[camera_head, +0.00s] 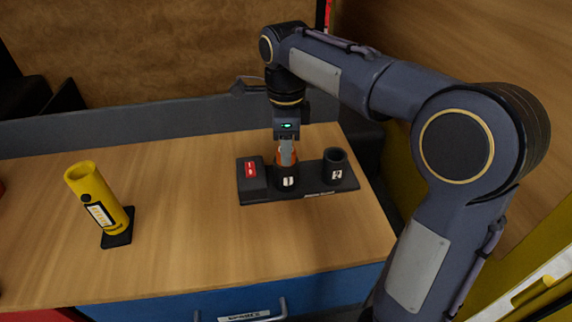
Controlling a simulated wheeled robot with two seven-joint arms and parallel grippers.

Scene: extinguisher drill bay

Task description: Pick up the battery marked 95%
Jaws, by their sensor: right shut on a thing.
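A dark charging base (318,193) stands on the wooden table, with a cup marked 1 (288,184) and a cup marked 2 (336,168). My right gripper (287,155) points down over cup 1 and is shut on an orange-topped battery (294,158), which is in or just above that cup; I cannot tell how deep it sits. The fingers hide part of it, and no 95% marking is readable. Cup 2 looks empty. My left gripper is out of view.
A yellow flashlight-like tube (100,200) with a label stands tilted on a black foot at the left. The wooden table (190,240) between is clear. A blue drawer front (330,290) is below.

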